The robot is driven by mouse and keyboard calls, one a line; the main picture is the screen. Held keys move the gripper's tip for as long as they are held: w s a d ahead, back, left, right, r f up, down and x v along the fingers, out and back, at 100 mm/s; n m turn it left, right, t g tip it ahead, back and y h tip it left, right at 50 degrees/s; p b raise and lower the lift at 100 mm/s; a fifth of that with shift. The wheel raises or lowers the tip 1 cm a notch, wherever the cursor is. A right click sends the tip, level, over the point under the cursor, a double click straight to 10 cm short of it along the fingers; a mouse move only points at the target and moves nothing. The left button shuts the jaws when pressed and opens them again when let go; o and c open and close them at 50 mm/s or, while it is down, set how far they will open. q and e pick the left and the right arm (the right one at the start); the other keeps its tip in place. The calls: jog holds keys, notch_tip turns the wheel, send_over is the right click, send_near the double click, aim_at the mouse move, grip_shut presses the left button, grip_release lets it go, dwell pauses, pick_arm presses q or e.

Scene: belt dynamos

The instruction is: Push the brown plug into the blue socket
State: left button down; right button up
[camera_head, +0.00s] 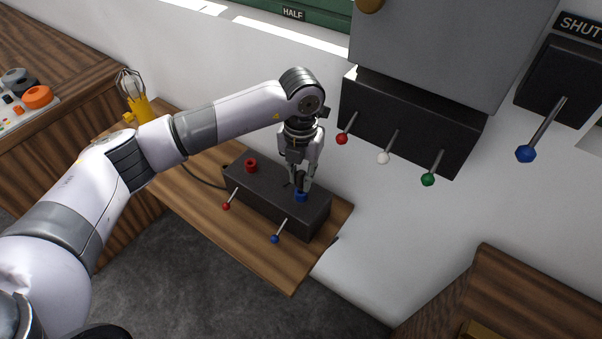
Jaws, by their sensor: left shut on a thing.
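A black box (262,199) sits on the wooden shelf and carries a red socket (251,165) and a blue socket (301,197) on its top. My left gripper (301,184) points down right above the blue socket. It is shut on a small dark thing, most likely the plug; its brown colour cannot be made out. The fingers hide most of it, and I cannot tell how deep it sits in the blue socket. My right gripper is not in view.
A red-tipped lever (227,206) and a blue-tipped lever (276,238) stick out of the box's front. A wall box with red, white and green levers (410,125) hangs close to the right. A yellow caged lamp (137,104) stands behind my arm.

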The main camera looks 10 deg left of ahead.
aim_at(301, 172)
pick_arm(q)
jog(key=shift+f+b, duration=1.2)
jog(key=shift+f, duration=0.25)
jog(key=c, duration=1.4)
grip_release()
jog(key=shift+o, duration=0.2)
notch_tip(301, 172, up, 12)
jog(key=shift+r, duration=0.1)
